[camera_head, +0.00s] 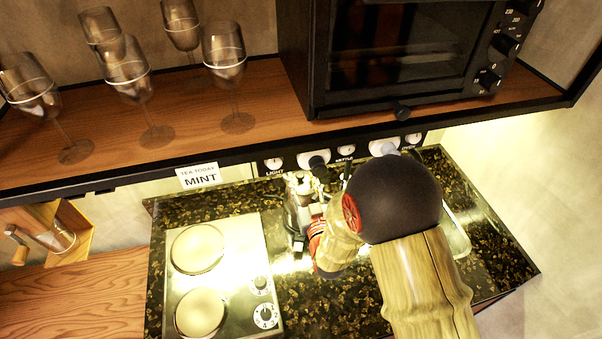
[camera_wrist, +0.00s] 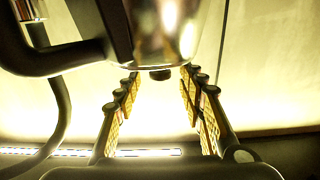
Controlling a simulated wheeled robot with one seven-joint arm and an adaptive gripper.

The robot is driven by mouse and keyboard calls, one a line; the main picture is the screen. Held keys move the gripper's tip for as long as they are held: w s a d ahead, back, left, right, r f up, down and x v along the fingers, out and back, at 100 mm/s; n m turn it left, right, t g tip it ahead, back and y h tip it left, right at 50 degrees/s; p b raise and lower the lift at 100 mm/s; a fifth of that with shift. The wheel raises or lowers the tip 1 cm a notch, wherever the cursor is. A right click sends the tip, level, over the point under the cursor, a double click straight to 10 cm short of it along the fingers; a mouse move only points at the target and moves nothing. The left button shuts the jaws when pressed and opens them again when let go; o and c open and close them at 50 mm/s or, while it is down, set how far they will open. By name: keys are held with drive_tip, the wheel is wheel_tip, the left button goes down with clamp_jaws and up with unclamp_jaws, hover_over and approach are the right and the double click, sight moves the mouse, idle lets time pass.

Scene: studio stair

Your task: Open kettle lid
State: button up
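In the wrist view a shiny metal kettle (camera_wrist: 172,25) fills the top middle, with a dark curved handle (camera_wrist: 60,57) on the left. A small dark knob (camera_wrist: 160,74) juts from the kettle towards my gripper. My gripper (camera_wrist: 160,84) is open, with one yellow-padded finger on each side of the knob and gaps between. My fingers are hard to make out there.
A hob (camera_head: 235,262) with two round plates lies left on the speckled counter (camera_head: 310,302). A wooden shelf (camera_head: 190,122) above holds several glasses (camera_head: 226,55) and a black oven (camera_head: 400,50). A "MINT" card (camera_head: 199,177) and a switch panel (camera_head: 345,152) sit below it.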

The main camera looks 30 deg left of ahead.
drive_tip(key=shift+x, duration=1.4)
drive_tip(key=shift+c, duration=0.8)
clamp_jaws()
